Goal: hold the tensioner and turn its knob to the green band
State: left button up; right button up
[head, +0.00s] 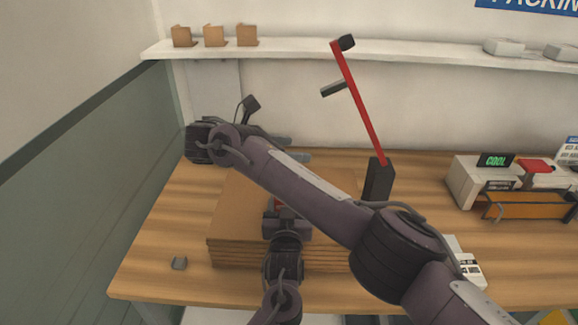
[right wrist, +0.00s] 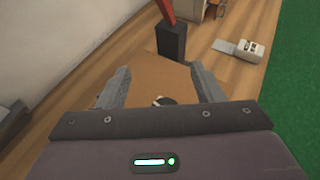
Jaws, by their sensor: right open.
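My right gripper (head: 301,148) is open, reaching across the stack from the right. In the right wrist view its two fingers (right wrist: 160,69) stand apart with nothing clasped between them. A small round dark and white part (right wrist: 159,102) shows low between them; I cannot tell whether it is the tensioner's knob. My left gripper (head: 287,226) is over the front of the cardboard stack, partly hidden by my right arm. A small red part (head: 278,204) shows at its fingers, perhaps the tensioner. Its grip on it is hidden. No green band can be made out.
Flat cardboard (head: 228,222) is stacked on the wooden table (head: 160,240). Behind it a red post rises from a black base (head: 378,182). A white machine (head: 480,180) stands right. A small grey piece (head: 179,263) lies at front left, with bare wood around it.

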jog(key=shift+r, duration=1.6)
jog(key=shift+c, duration=0.2)
